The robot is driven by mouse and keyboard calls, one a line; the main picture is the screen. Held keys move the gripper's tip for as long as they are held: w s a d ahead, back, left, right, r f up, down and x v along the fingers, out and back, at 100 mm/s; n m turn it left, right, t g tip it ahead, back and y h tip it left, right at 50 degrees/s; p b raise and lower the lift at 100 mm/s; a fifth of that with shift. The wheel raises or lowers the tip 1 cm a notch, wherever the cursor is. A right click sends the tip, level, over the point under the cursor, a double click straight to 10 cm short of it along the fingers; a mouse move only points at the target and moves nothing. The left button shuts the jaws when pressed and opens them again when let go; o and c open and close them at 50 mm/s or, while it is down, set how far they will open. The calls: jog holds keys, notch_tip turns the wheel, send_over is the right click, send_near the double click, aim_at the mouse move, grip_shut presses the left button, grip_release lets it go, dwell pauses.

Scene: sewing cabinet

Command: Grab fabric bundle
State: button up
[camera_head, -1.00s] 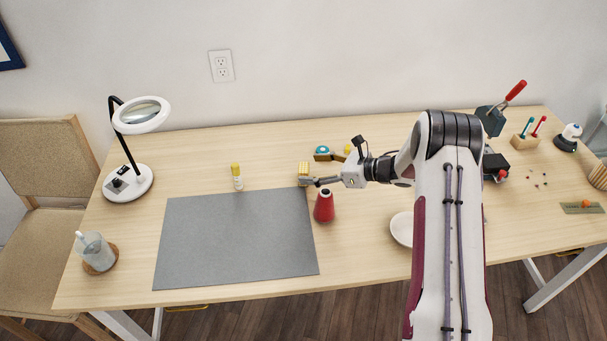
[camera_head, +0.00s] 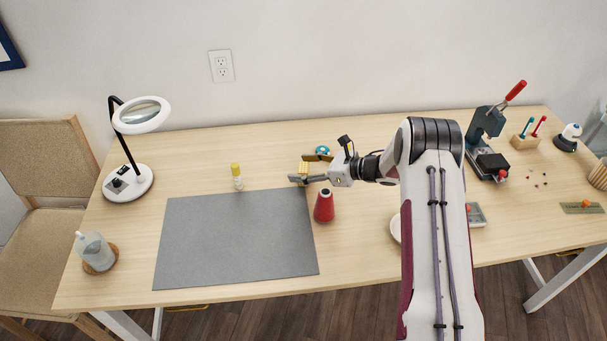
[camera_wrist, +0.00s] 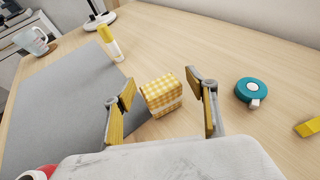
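The fabric bundle is a small yellow-and-white checked block with a pale band, on the table in the wrist view (camera_wrist: 162,94). In the head view, the bundle (camera_head: 304,168) shows partly between my fingers, just beyond the grey mat's back right corner. My gripper (camera_head: 308,169) is open, with one yellow-padded finger on each side of the bundle. In the wrist view, my gripper (camera_wrist: 167,100) shows gaps between both fingers and the bundle. I cannot tell how far the fingertips are above the table.
A teal tape measure (camera_wrist: 252,91) lies right of the bundle in the wrist view. A red thread cone (camera_head: 324,207) stands close in front of my gripper. The grey mat (camera_head: 235,240) is bare. A yellow-capped bottle (camera_head: 237,177) stands left of the bundle.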

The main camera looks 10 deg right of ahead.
aim_at(304, 167)
jog(key=c, duration=0.5)
jog(key=shift+r, duration=5)
